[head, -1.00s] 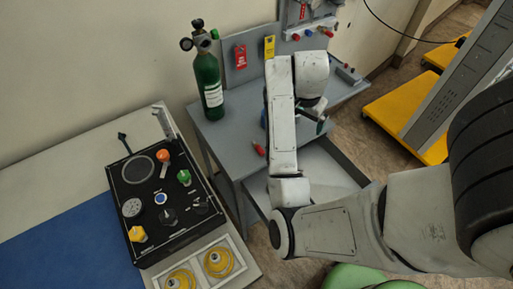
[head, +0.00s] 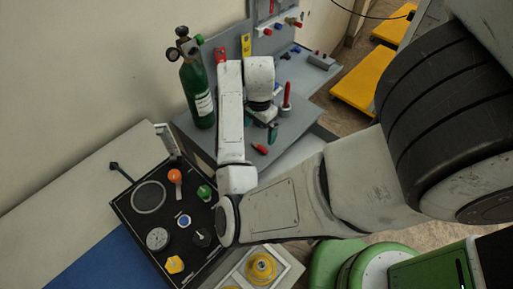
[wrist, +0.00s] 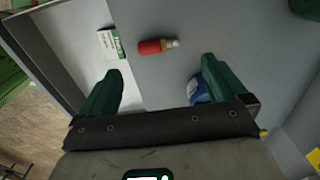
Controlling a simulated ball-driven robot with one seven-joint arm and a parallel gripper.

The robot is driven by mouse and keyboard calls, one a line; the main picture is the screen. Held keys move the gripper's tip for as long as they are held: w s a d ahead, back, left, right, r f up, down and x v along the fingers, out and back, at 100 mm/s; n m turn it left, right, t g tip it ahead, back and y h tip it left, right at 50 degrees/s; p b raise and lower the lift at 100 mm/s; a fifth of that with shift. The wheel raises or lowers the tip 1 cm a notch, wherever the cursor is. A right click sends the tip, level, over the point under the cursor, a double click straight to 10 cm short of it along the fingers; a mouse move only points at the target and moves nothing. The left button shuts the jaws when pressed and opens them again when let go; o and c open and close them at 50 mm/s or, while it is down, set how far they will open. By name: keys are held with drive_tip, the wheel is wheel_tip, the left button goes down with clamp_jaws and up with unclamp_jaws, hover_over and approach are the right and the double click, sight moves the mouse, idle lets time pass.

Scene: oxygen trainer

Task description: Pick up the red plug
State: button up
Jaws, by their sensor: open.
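The red plug (wrist: 155,46), with a pale metal tip, lies on its side on the grey bench in the wrist view. In the head view the red plug (head: 261,149) lies near the bench's front edge, just beside my arm. My gripper (wrist: 158,78) has its two green fingers spread apart with nothing held between them. In the wrist view the plug lies ahead of the fingertips, roughly between them and not touching. In the head view my gripper is partly hidden behind my wrist.
A blue object (wrist: 193,88) sits close beside the right finger, and a white-and-green box (wrist: 110,43) lies left. A green cylinder (head: 197,93) stands at the bench's back left. An upright red-handled item (head: 287,97) stands right of my gripper. The black control panel (head: 133,213) is lower left.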

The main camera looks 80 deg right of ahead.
sight(259, 145)
drive_tip(key=shift+w+f, duration=0.1)
drive_tip(key=shift+f, duration=0.85)
drive_tip(key=shift+a+f+p, duration=0.1)
drive_tip(key=shift+f+p, duration=0.5)
drive_tip(key=shift+f, duration=2.15)
drive_tip(key=shift+s, duration=0.2)
drive_tip(key=c, duration=1.1)
drive_tip(key=shift+c, duration=0.2)
drive_tip(key=shift+r, duration=0.2)
